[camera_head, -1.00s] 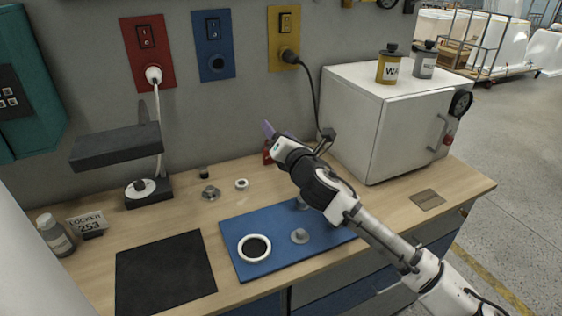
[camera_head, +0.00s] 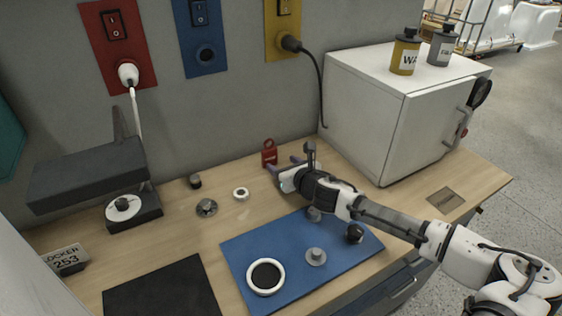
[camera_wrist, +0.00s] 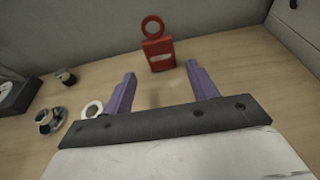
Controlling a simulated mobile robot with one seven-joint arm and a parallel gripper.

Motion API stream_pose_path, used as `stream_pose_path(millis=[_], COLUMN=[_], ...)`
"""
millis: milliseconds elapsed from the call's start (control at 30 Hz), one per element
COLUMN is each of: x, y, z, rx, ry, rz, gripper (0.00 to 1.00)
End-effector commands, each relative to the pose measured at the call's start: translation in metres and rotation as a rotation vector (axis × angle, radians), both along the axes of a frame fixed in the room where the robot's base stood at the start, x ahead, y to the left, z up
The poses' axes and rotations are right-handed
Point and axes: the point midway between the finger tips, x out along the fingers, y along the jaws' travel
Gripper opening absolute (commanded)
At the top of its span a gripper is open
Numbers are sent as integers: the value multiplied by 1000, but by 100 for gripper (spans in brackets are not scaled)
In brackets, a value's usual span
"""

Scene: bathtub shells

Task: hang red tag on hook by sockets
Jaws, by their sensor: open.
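The red tag (camera_head: 269,154) stands upright on the bench near the wall, with a red ring on top; it also shows in the wrist view (camera_wrist: 158,52). My gripper (camera_head: 284,164) is low over the bench, just in front of the tag. In the wrist view my two purple fingers (camera_wrist: 161,80) are spread apart and empty, pointing toward the tag, which lies beyond their tips. The red socket panel (camera_head: 113,45), blue socket panel (camera_head: 202,38) and yellow socket panel (camera_head: 284,25) are on the wall. I cannot make out a hook.
A white cabinet (camera_head: 358,118) stands to the right of the tag. A blue mat (camera_head: 240,244) with a white ring (camera_head: 265,291) and small knobs lies in front. A dark stand (camera_head: 90,172) is at left. Small parts (camera_head: 206,208) lie on the bench left of my gripper.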

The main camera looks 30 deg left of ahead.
Motion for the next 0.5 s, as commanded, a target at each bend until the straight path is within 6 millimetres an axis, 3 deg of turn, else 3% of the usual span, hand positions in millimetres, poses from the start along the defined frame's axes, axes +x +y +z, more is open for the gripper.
stream_pose_path(millis=[500], x=[29], y=[52], z=[-19], rx=[0], ry=[-2], rz=[2], gripper=[58])
